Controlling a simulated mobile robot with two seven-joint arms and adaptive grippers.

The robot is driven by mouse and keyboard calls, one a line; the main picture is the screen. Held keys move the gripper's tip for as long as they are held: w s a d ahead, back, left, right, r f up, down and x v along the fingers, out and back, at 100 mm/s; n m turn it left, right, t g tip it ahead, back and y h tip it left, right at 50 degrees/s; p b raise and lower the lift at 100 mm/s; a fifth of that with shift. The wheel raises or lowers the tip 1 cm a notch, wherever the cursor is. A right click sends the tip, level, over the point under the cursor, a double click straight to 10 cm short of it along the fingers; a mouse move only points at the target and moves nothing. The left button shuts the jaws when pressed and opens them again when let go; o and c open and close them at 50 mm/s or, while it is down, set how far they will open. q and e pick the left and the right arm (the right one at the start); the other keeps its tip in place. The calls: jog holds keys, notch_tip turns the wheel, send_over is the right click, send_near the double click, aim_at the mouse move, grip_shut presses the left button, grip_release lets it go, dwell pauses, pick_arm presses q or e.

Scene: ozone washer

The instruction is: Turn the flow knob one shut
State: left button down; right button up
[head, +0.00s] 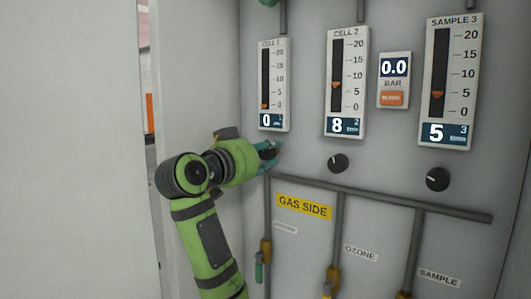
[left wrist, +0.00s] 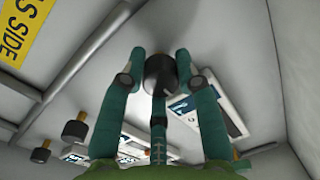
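Flow knob one is a black round knob (left wrist: 160,73), below the CELL 1 gauge (head: 273,84). In the head view it is mostly hidden by my left gripper (head: 268,150). In the left wrist view my left gripper (left wrist: 160,62) has a green finger on either side of the knob. The fingertips appear to touch its sides, and a third finger lies under it. The CELL 1 display reads 0, with its orange marker at the bottom of the scale. My right gripper is in neither view.
The CELL 2 gauge (head: 346,82) reads 8 and SAMPLE 3 (head: 450,82) reads 5. Two other black knobs, one (head: 338,163) under CELL 2 and one (head: 437,179) under SAMPLE 3, are to the right. A grey pipe (head: 390,196) runs below them. A side wall stands at left.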

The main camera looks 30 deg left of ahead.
pick_arm(q)
jog(key=shift+r+n, duration=0.1)
jog(key=shift+n, duration=0.3)
jog(key=n, duration=0.2)
jog(key=shift+s+r+n+b, duration=0.1)
jog(key=shift+n+b, duration=0.2)
jog(key=shift+n, duration=0.1)
jog(key=n, duration=0.3)
jog(key=shift+n, duration=0.3)
jog(key=n, duration=0.3)
jog(key=shift+a+r+b, duration=0.1)
jog(key=shift+b, duration=0.25)
jog(key=n, duration=0.4)
jog(key=shift+n+h, duration=0.3)
jog(key=shift+n, duration=0.1)
jog(key=n+b, duration=0.1)
jog(key=n, duration=0.7)
jog(key=n+b, duration=0.1)
jog(key=n, duration=0.1)
jog(key=shift+f+n+h, duration=0.2)
jog(key=shift+n+h, duration=0.1)
jog(key=shift+n, duration=0.1)
